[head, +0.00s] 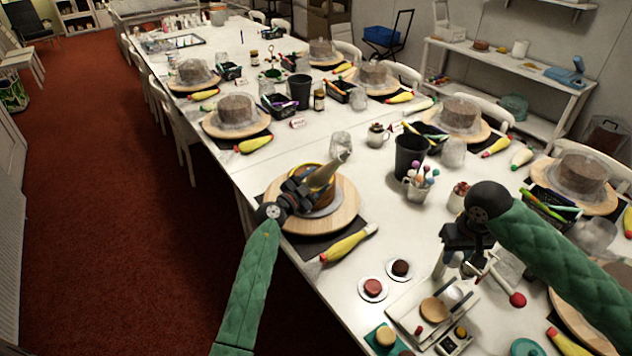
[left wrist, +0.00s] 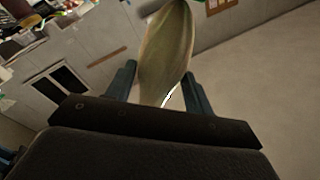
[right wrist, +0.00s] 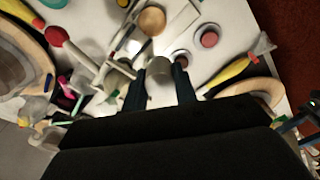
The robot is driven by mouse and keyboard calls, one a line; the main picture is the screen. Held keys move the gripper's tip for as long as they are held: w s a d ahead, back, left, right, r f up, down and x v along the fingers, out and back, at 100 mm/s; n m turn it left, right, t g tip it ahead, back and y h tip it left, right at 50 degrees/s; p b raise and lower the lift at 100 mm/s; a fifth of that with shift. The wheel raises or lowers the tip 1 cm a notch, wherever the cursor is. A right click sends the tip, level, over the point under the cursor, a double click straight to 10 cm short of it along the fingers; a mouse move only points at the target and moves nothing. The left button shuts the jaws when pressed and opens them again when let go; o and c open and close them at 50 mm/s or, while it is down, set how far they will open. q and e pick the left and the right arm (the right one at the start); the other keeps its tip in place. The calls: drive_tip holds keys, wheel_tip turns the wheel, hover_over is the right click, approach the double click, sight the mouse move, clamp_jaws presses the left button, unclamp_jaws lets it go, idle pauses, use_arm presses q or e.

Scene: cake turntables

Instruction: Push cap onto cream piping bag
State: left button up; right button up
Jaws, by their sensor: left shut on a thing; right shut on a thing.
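My right gripper (head: 455,246) is over the near right of the table, pointing down. In the right wrist view it is shut on a small pale cylinder (right wrist: 160,68), which looks like the cap. The cap and bag are well apart. The cap is hard to make out in the head view.
A yellow piping bag (head: 346,244) lies before the turntable. A black cup (head: 409,155) and a mug of coloured sticks (head: 420,186) stand between the arms. Small plates (head: 373,289) and a scale-like device (head: 432,312) lie near my right gripper. More turntables line the table.

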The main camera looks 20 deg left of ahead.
drive_tip(key=w+a+r+n+t+y, duration=0.3)
drive_tip(key=w+a+r+n, duration=0.5)
drive_tip(key=a+r+n, duration=0.3)
drive_tip(key=n+g+y, duration=0.1)
drive_tip(key=n+y, duration=0.2)
drive_tip(key=n, duration=0.9)
approach(350, 151)
drive_tip(key=shift+x, duration=2.3)
drive_tip(key=shift+x, duration=2.45)
